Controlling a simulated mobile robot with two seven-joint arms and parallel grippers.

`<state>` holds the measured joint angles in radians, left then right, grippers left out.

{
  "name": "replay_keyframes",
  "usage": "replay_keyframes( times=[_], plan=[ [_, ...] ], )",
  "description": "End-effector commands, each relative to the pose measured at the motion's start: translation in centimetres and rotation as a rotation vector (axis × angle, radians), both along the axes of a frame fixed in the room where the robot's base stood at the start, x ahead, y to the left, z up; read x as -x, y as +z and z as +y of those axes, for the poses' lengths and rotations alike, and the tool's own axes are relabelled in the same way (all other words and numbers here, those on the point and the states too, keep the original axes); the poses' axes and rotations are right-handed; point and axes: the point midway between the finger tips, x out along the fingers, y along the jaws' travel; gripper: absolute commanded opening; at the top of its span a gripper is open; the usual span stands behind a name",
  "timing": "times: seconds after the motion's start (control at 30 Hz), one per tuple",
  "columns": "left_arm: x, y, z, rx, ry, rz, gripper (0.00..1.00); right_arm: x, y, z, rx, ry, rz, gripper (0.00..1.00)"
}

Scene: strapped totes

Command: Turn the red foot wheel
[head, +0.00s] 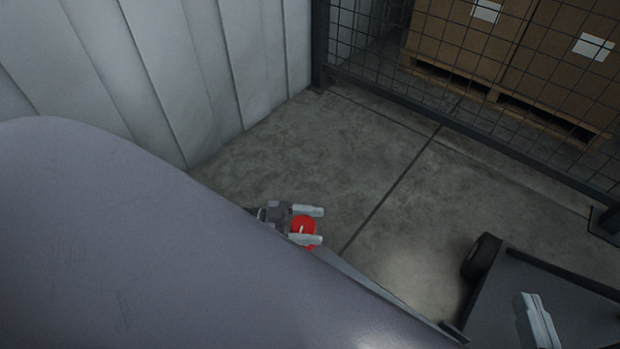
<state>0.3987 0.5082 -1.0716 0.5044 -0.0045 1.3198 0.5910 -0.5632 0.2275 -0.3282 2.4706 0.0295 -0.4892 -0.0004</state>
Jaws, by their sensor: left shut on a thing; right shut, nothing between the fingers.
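The red foot wheel (303,222) is a small bright red disc with a pale mark on it. It shows low beside the edge of a large grey-violet rounded body (130,250), which may hide part of it. My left gripper (319,226) is shut on the red foot wheel, one finger on its far side and one across its near side. The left arm behind it is mostly hidden by the grey-violet body. My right gripper (538,321) is shut and empty at the lower right, well apart from the wheel.
A pale panelled wall (200,70) stands at the back left. A dark mesh fence (470,125) runs along the back right, with boxes on pallets (470,35) behind it. A dark platform with a black wheel (482,257) is at lower right. The concrete floor (400,200) between is clear.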

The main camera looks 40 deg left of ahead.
Motion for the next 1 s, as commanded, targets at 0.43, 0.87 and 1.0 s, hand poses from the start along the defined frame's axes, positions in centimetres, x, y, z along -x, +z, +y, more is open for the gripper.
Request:
replay_keyframes(
  times=[0.43,0.87,1.0],
  plan=[
    [0.04,0.02,-0.14,0.001,-0.055,-0.002,0.37,-0.01,-0.03,-0.02,0.000,0.000,0.001,0.00],
    [0.04,0.05,-0.17,0.003,-0.057,-0.003,0.80,-0.01,-0.02,-0.02,0.000,0.000,0.000,0.00],
    [0.05,0.05,-0.14,0.002,-0.057,-0.002,0.88,-0.01,-0.02,-0.02,0.000,0.000,0.000,0.00]
  ],
)
